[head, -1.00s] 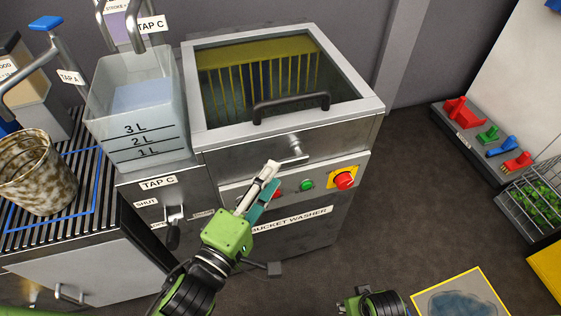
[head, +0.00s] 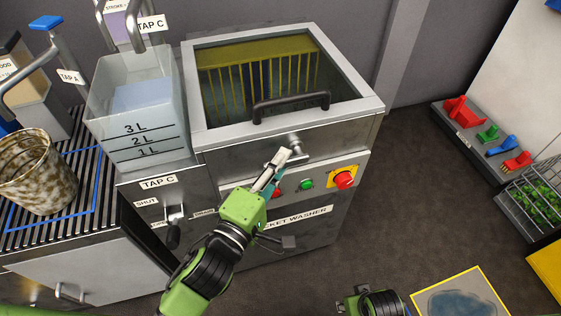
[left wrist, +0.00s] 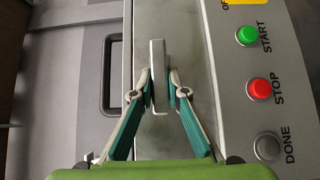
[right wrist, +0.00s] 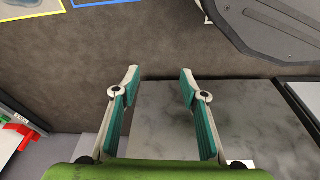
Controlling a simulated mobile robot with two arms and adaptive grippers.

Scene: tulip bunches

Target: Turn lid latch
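The lid latch (left wrist: 158,60) is a small grey metal lever on the front of the bucket washer (head: 229,163). Its round hub (head: 295,141) shows in the head view, and the lever slants down and left from it, mostly hidden by my left gripper (head: 285,158). In the left wrist view my left gripper (left wrist: 162,88) has one finger on each side of the lever, very close to it. Whether both fingers press on it is unclear. My right gripper (right wrist: 160,85) is open and empty, away from the washer. The washer's glass-topped lid (head: 354,99) is down.
Below the latch are a green button (head: 306,184) and a red stop knob (head: 343,178). A black lid handle (head: 291,107) lies above it. A marked water tank (head: 135,110) and a tap C lever (head: 173,230) stand to the left.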

